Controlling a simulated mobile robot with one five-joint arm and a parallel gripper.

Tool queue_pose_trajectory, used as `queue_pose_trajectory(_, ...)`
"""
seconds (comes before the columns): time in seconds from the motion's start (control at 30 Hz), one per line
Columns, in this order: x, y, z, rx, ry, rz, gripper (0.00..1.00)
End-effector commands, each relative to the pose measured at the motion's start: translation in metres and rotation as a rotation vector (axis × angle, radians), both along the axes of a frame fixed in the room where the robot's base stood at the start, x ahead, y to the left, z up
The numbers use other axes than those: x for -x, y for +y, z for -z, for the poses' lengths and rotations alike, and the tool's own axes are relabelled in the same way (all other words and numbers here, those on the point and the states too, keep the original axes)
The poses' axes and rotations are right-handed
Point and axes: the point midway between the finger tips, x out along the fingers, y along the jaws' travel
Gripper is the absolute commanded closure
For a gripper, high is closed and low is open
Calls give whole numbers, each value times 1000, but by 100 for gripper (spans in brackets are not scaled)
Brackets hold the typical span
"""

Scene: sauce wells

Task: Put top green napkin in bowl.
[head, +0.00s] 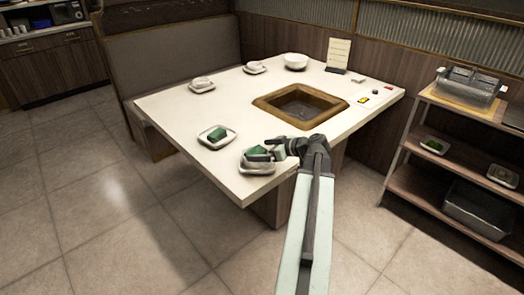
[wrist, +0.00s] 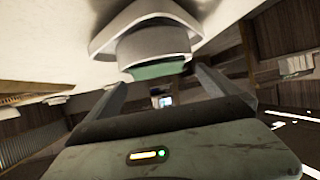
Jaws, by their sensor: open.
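One green napkin (head: 217,133) lies on a white plate (head: 205,141) on the left part of the table. Another green piece (head: 257,151) is at a white dish (head: 249,166) near the front corner, partly hidden by my gripper (head: 274,151). In the wrist view the picture is tilted over. It shows a white plate (wrist: 108,37), a round white bowl (wrist: 152,47) on it and green (wrist: 158,70) at the bowl, between my two spread fingers (wrist: 160,88). My gripper is open; I cannot tell whether it touches the green piece.
The table (head: 180,108) has a wood-framed square well (head: 266,101) in its middle. A white bowl (head: 296,62) and two small dishes with cups (head: 202,83) stand farther back. A shelf cart (head: 450,190) stands at the right. Bench seating is behind left.

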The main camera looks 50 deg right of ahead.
Motion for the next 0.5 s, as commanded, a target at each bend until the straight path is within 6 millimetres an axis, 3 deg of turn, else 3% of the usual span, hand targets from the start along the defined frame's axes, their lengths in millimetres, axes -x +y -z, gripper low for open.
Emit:
queue_pose_trajectory(0.03,0,0,-14,0,0,0,0)
queue_pose_trajectory(0.3,62,-11,-44,-1,-1,3,0)
queue_pose_trajectory(0.5,95,-17,-58,0,0,0,0)
